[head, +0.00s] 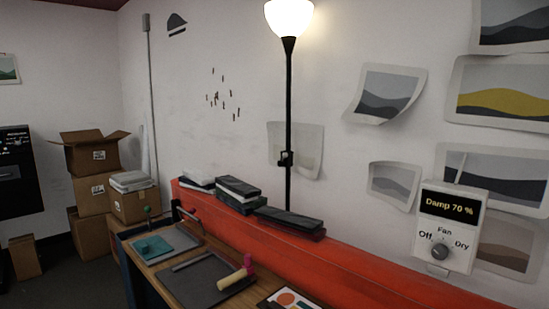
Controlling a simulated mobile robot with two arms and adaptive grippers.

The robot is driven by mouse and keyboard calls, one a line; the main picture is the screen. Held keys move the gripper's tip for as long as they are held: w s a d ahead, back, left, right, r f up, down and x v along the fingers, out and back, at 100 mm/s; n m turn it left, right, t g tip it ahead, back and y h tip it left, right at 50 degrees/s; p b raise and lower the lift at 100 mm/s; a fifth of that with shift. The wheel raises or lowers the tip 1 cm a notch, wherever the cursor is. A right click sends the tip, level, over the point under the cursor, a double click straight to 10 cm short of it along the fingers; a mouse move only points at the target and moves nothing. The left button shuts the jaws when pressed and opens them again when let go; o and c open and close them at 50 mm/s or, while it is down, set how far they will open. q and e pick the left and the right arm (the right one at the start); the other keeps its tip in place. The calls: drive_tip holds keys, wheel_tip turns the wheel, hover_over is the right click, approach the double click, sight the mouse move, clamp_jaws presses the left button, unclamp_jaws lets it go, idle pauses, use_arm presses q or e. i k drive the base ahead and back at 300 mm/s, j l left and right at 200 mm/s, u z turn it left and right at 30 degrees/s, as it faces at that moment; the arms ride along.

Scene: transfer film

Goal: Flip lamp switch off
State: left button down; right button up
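A floor lamp with a glowing white shade (289,17) stands against the wall behind the red ledge, and its light is on. Its thin black pole (288,110) runs down from the shade. A small dark switch box (286,158) sits on the pole at mid-height; its on or off position is too small to tell. The foot of the lamp is hidden behind the ledge. Neither of my grippers shows in the head view.
A red ledge (385,275) with dark stacked boxes (238,189) runs before the lamp. A workbench (180,282) holds a grey tray (210,289) and a roller (238,275). Cardboard boxes (90,152) stand left.

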sight(281, 163)
drive_tip(key=i+j, duration=0.6)
drive_tip(key=j+z, duration=0.1)
drive_tip(key=z, duration=1.6)
